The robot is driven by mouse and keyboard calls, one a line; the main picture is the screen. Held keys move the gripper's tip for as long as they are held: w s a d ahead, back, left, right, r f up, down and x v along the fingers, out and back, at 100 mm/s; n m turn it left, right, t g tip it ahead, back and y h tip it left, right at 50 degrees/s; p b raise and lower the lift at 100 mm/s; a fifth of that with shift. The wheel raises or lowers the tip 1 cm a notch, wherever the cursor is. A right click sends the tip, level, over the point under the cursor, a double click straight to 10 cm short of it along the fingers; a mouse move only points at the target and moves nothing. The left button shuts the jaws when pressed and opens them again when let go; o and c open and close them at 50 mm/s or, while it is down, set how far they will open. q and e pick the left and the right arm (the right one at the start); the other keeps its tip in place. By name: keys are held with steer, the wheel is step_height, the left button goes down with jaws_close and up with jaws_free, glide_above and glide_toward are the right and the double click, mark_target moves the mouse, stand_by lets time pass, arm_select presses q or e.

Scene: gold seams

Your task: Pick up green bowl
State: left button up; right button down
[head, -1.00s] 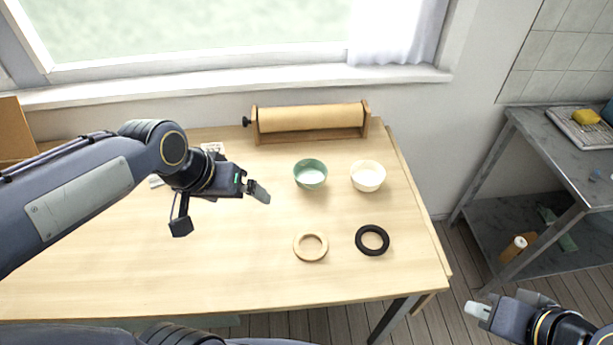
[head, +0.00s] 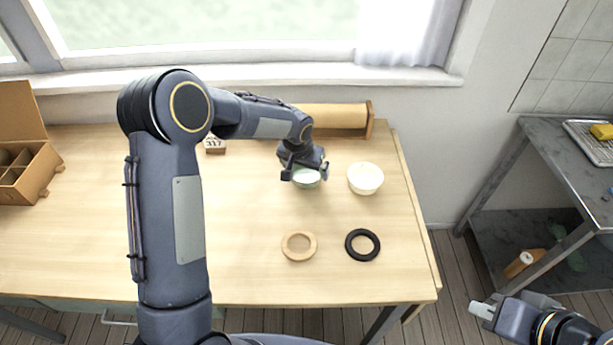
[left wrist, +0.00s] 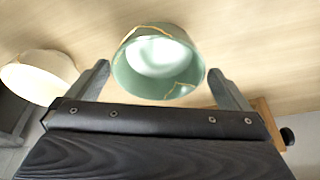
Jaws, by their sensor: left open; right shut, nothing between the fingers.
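The green bowl (head: 308,180) stands upright on the wooden table, partly hidden by my left gripper in the head view. In the left wrist view the green bowl (left wrist: 158,68) shows gold seams and a pale inside, and lies between and beyond the two open fingers. My left gripper (head: 308,175) is open and over the bowl. Its fingers (left wrist: 162,82) show either side of the bowl, apart from it as far as I can tell. My right gripper (head: 480,309) is shut and empty, off the table at the lower right.
A cream bowl (head: 365,178) stands close to the right of the green bowl. A wooden ring (head: 299,258) and a black ring (head: 377,246) lie nearer the front. A paper roll holder (head: 369,122) stands behind. A compartmented box (head: 42,175) is at the left.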

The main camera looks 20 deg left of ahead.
mark_target(308, 175)
arm_select(q)
steer(key=shift+p+x, duration=0.35)
steer(key=shift+x, duration=1.6)
steer(key=shift+w+d, duration=0.1)
steer(key=shift+d, duration=0.05)
steer(key=c, duration=1)
steer(key=shift+o, duration=0.2)
steer(key=shift+r, duration=0.15)
